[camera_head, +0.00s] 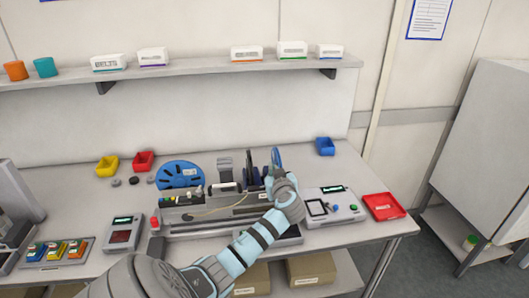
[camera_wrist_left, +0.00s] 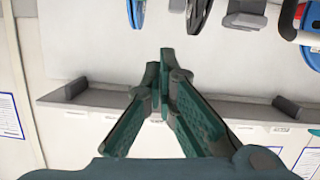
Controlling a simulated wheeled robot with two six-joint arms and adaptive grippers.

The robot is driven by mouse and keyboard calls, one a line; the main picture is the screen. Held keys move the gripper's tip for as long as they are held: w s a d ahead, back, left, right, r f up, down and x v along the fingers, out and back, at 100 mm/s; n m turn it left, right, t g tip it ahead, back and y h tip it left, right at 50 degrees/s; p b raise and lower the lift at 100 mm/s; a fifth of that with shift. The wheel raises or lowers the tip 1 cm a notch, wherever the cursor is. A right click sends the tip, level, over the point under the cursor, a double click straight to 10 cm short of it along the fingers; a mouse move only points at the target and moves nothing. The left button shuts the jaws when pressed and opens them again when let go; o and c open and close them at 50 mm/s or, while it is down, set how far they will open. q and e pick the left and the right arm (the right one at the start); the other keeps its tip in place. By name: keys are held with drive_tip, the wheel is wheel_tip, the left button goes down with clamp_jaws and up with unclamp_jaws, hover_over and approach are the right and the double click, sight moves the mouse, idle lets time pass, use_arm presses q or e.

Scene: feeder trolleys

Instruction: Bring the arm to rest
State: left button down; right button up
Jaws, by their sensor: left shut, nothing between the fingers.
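My left arm (camera_head: 240,255) reaches in from the bottom of the head view, across the bench's front part. Its wrist (camera_head: 286,195) is above the feeder trolley (camera_head: 205,226) on the bench. In the left wrist view my left gripper (camera_wrist_left: 166,58) is shut, with its dark green fingers meeting at the tips and nothing between them. Reels (camera_wrist_left: 203,12) show beyond the fingertips at the top of that view, apart from them. In the head view the fingers are mostly hidden by the wrist. My right gripper is in neither view.
A blue reel (camera_head: 180,175) and upright reels (camera_head: 277,160) stand behind the trolley. A white device (camera_head: 335,206) and a red tray (camera_head: 383,206) are to the right. Yellow (camera_head: 107,166), red (camera_head: 143,161) and blue (camera_head: 325,146) bins sit at the back. A shelf (camera_head: 190,72) runs above.

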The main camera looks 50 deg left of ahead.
use_arm(q)
drive_tip(key=r+b+v, duration=0.1)
drive_tip(key=v, duration=1)
drive_tip(key=s+d+f+m+g+h, duration=0.1)
drive_tip(key=s+d+f+m+h, duration=0.25)
drive_tip(key=f, duration=0.35)
drive_tip(key=s+d+f+m+h, duration=0.3)
drive_tip(key=s+d+f, duration=0.2)
drive_tip(key=f, duration=0.2)
drive_tip(key=s+d+f+m+g+h, duration=0.2)
drive_tip(key=s+d+f+m+h, duration=0.15)
drive_tip(key=s+d, duration=0.35)
drive_tip(key=s+d+f+m+g+h, duration=0.1)
drive_tip(key=s+d+f+m+h, duration=0.25)
drive_tip(key=s, duration=0.55)
wheel_tip(320, 180, down, 21)
drive_tip(key=g+y+b, duration=0.1)
drive_tip(key=y+b, duration=0.1)
drive_tip(key=s+f+g, duration=0.1)
drive_tip(key=s+f, duration=1.2)
drive_tip(key=s, duration=0.1)
drive_tip(key=shift+s+a+g+h+b, duration=0.3)
drive_tip(key=shift+s+a+h+b, duration=0.05)
drive_tip(key=shift+s+a+b, duration=0.1)
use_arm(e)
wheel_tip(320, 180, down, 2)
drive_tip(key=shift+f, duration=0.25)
use_arm(q)
drive_tip(key=shift+f, duration=0.1)
